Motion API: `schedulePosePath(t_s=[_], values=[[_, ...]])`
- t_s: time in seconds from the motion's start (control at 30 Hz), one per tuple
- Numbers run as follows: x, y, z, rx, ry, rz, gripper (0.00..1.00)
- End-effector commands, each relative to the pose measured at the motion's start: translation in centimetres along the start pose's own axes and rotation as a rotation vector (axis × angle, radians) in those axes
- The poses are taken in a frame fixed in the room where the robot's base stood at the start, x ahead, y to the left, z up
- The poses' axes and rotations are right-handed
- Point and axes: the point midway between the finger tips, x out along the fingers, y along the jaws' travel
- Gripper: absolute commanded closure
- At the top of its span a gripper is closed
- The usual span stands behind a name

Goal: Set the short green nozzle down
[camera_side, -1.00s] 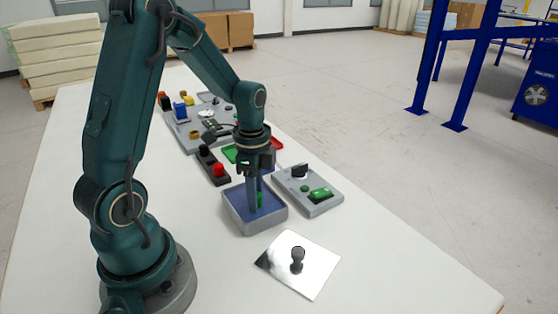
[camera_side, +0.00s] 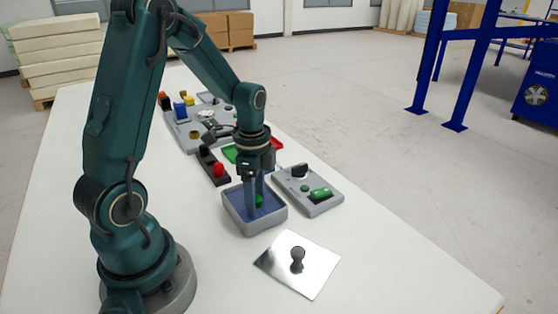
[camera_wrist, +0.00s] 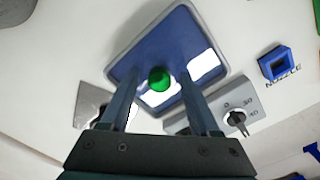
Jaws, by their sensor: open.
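The short green nozzle (camera_wrist: 159,79) is in the blue-lined grey tray (camera_wrist: 133,52), near the middle of its floor. In the side view the nozzle (camera_side: 259,200) shows low inside the tray (camera_side: 250,228), beside my fingers. My gripper (camera_side: 256,204) reaches down into the tray with its fingers parted. In the wrist view my gripper (camera_wrist: 158,90) has one finger on each side of the nozzle, with a gap to it on both sides. The nozzle's underside is hidden, so its contact with the floor cannot be seen directly.
A grey control box (camera_side: 318,190) with a black knob and green switch stands right of the tray. A red and black button strip (camera_side: 213,168) lies behind. The table's front right is clear.

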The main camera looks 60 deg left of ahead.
Motion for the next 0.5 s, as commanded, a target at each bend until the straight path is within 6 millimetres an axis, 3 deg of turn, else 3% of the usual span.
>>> schedulePosePath(t_s=[0.37, 0.5], values=[[-4.3, 0.0, -0.1, -0.004, 0.003, -0.007, 0.37], [-6.0, 1.1, -0.8, -0.064, 0.02, -0.046, 0.37]])
